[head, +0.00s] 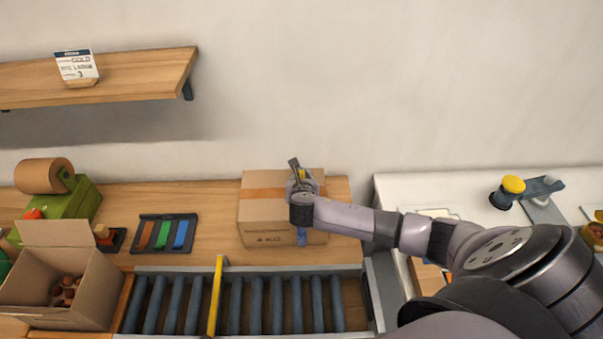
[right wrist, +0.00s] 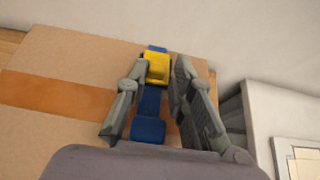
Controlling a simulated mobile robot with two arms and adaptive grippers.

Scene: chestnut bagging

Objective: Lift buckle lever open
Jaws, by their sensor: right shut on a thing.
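A closed cardboard box (head: 262,225) with an orange tape band stands on the wooden bench, and its top fills much of the right wrist view (right wrist: 62,65). A blue strap (right wrist: 150,103) with a yellow buckle lever (right wrist: 156,67) runs over the box. My right gripper (head: 301,177) is over the box's right part, and in the right wrist view its fingers (right wrist: 157,78) stand on both sides of the yellow lever, closed on it. In the head view the gripper mostly hides the buckle. The left gripper is not in view.
A roller conveyor (head: 255,305) with a yellow bar (head: 215,295) lies in front of the box. An open carton (head: 95,290) holding chestnuts and a rack of coloured strips (head: 165,233) are at the left. A white counter (head: 400,185) is at the right.

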